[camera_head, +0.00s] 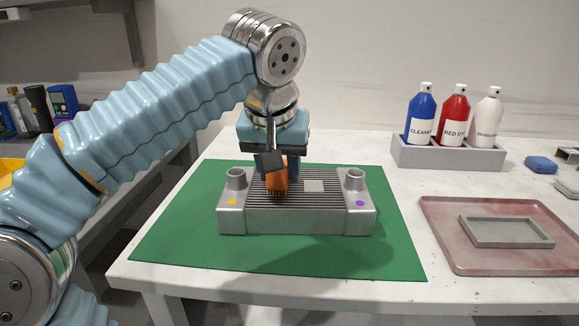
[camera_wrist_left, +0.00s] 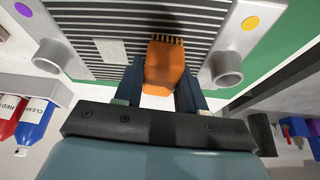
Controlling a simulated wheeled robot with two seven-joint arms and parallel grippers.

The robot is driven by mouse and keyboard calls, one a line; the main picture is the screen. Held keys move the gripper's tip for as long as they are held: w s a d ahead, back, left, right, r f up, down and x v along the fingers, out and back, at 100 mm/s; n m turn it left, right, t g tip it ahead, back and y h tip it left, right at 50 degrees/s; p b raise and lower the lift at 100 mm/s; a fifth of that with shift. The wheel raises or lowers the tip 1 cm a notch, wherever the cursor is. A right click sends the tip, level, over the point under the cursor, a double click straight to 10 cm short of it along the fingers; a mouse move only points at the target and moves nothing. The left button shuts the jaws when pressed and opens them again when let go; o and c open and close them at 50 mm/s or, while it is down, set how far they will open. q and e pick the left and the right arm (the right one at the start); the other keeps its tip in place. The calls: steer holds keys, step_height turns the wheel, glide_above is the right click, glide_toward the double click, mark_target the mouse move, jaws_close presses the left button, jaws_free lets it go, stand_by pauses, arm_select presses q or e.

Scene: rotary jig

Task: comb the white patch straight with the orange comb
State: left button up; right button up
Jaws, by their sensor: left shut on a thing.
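The orange comb (camera_head: 278,181) is held in my left gripper (camera_head: 278,172), which is shut on it, teeth pointing down at the finned top of the grey metal block (camera_head: 295,221). In the left wrist view the comb (camera_wrist_left: 164,66) sits between the fingers of my left gripper (camera_wrist_left: 160,88), its dark teeth over the fins. I cannot tell whether the teeth touch the fins. The white patch (camera_head: 313,186) lies on the fins just right of the comb, and shows in the left wrist view (camera_wrist_left: 112,50) beside the comb. My right gripper is not in view.
The block stands on a green mat (camera_head: 190,240) with bare room around it. Two upright tubes rise at the block's ends. At right are a rack (camera_head: 448,155) with blue, red and white bottles, and a reddish tray (camera_head: 450,220) holding a grey frame (camera_head: 505,231).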

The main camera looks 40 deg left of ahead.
arm_select(q)
steer(key=shift+s+a+f, duration=0.15)
steer(key=shift+s+a, duration=0.6)
steer(key=shift+a, duration=0.15)
step_height(320, 180, up, 4)
steer(key=p, duration=0.3)
steer(key=shift+f, duration=0.2)
steer(key=shift+r+p, duration=0.3)
steer(key=shift+r, duration=0.95)
steer(key=shift+r, duration=0.1)
steer(key=shift+r, duration=1.4)
